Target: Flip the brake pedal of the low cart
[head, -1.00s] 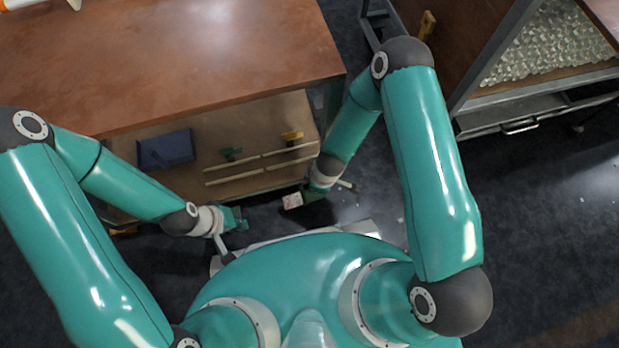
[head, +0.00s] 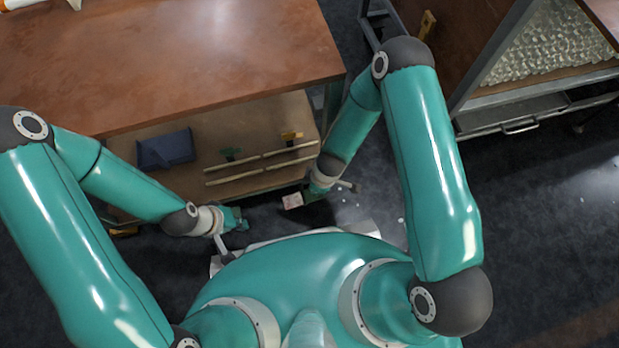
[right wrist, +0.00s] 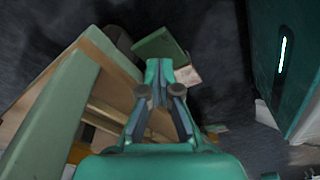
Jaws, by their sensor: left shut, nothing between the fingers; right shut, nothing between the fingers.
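The low cart (head: 255,190) shows as a tan wooden deck at the reddish-brown bench's lower level. A yellow part (head: 125,231) shows low at its front left corner; I cannot tell whether it is the brake pedal. My right gripper (head: 313,194) is down beside the deck's right front corner. In the right wrist view its fingers (right wrist: 160,82) are shut and empty. They point toward a green flat piece (right wrist: 158,44) and a pinkish block (right wrist: 187,75), and contact is unclear. My left gripper (head: 238,220) is shut and empty, low in front of the deck.
A blue box (head: 166,149) and long bars with green and yellow clamps (head: 262,160) lie on the deck. The bench top (head: 170,60) overhangs it. A grey-framed rack (head: 540,115) with glass pieces stands at right. Dark floor at right (head: 545,230) is clear.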

